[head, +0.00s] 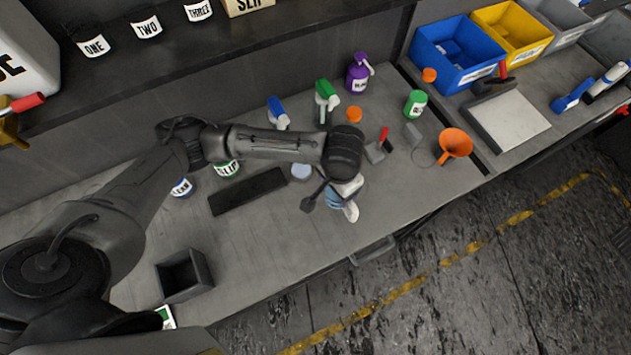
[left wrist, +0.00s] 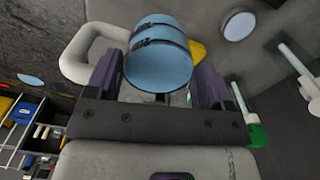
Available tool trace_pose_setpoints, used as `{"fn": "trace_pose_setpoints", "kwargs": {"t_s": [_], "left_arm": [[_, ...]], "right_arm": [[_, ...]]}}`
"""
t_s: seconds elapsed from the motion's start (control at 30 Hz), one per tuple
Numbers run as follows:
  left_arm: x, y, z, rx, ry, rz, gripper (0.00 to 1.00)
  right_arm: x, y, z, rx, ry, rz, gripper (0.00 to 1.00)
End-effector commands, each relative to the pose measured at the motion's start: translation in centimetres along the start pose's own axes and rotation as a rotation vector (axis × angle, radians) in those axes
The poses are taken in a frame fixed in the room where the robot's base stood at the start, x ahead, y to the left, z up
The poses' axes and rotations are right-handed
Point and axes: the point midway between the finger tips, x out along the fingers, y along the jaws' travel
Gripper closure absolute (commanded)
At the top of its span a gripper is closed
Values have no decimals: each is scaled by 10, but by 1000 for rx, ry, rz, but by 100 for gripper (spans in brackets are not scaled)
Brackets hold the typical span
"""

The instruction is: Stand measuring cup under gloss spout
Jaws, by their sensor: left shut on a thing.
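My left gripper (head: 345,195) reaches over the front middle of the bench. In the left wrist view its dark fingers (left wrist: 160,85) are shut on a light blue cylinder with black bands, which seems to be the measuring cup (left wrist: 158,60). A white loop like a handle (left wrist: 88,48) stands out on its left side. In the head view the cup (head: 334,201) is partly hidden by the gripper. A brass tap with a red lever (head: 25,104) shows at the far left, beside a large white container (head: 22,60). The container's label is cut off, so I cannot confirm gloss. My right gripper is not in view.
A dark open box (head: 183,276), a black mat (head: 240,195) and labelled jars (head: 228,168) lie left of the gripper. Spray bottles (head: 325,100), a scraper (head: 377,150) and an orange funnel (head: 455,143) stand behind and right. A shelf (head: 140,60) with cans overhangs the back.

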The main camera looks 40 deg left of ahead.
Motion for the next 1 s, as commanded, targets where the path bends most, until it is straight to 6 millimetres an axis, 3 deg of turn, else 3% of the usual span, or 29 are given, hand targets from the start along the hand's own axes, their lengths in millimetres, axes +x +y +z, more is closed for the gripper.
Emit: {"fn": "trace_pose_setpoints", "kwargs": {"t_s": [0.5, 0.7, 1.0], "left_arm": [[57, -89, 35, -3, -3, -3, 53], [66, -102, 40, -1, -1, -1, 53], [82, -104, 41, 0, -2, -1, 53]], "right_arm": [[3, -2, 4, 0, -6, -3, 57], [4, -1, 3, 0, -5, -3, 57], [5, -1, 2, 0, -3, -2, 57]]}}
